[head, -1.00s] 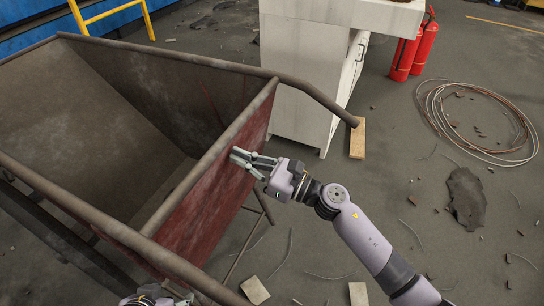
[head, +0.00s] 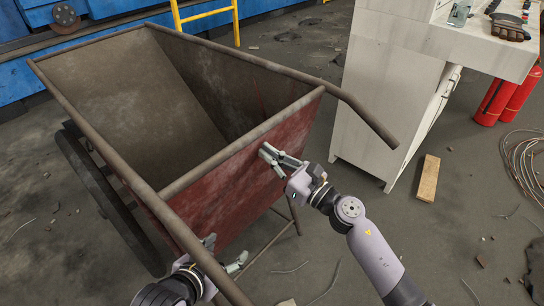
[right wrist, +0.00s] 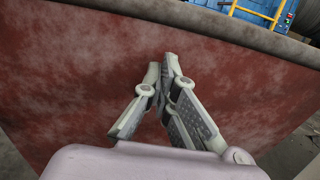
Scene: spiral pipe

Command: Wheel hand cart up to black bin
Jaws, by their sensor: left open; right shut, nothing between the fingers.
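The hand cart is a rusty, red-brown open hopper (head: 245,178), empty inside, with a dark wheel at its left side. Its two bar handles point toward me: the right one (head: 350,98) ends near the white cabinet, the left one (head: 190,240) runs down in front of me. My left gripper (head: 228,254) is open beside and under the left handle; whether it touches is unclear. My right gripper (head: 271,155) is shut and empty, its tips close to the cart's red end panel. That panel (right wrist: 75,85) fills much of the right wrist view. I see no black bin.
A white cabinet (head: 385,90) stands close by the right handle. A wooden block (head: 428,178), red fire extinguishers (head: 493,100) and coiled wire (head: 525,160) are to the right. A yellow rail (head: 205,18) and blue structure are behind. Small debris dots the floor.

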